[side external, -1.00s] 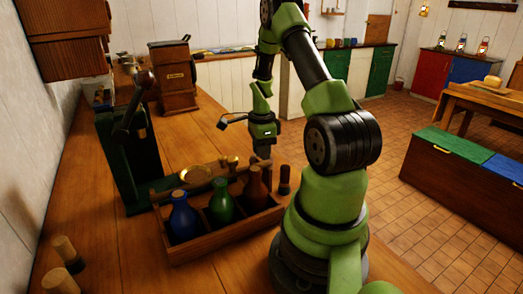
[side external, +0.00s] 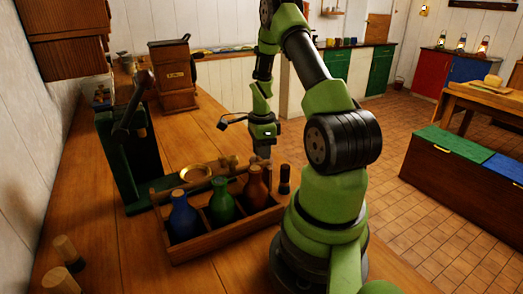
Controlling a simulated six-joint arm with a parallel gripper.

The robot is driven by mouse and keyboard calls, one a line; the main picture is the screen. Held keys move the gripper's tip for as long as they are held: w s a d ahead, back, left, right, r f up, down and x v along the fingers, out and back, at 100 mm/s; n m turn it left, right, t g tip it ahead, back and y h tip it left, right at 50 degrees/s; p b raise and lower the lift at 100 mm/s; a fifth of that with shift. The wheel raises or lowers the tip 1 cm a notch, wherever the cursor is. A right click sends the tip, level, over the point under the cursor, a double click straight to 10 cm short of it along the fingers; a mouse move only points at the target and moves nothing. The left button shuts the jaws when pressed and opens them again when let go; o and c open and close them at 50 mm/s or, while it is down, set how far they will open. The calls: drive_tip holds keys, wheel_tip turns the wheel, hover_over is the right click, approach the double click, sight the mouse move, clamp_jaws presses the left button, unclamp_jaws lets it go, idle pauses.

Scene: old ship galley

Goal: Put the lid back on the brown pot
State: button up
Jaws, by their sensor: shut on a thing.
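My gripper (side external: 263,153) points down just behind the right end of a wooden bottle carrier (side external: 225,232). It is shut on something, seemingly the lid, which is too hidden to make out. A brown bottle-shaped pot (side external: 256,188) stands upright in the carrier's right compartment, in front of and just below my gripper. From this angle I cannot tell whether the held thing touches the pot's mouth.
A blue bottle (side external: 184,217) and a green bottle (side external: 221,204) share the carrier. A dark upright piece (side external: 284,180) is at its right. A brass ring (side external: 195,172) and a green machine (side external: 130,160) are behind.

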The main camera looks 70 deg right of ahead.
idle(0.4)
drive_tip(key=o, duration=1.5)
drive_tip(key=shift+c, duration=0.2)
drive_tip(key=shift+r, duration=3.5)
clamp_jaws()
drive_tip(key=shift+f, duration=0.1)
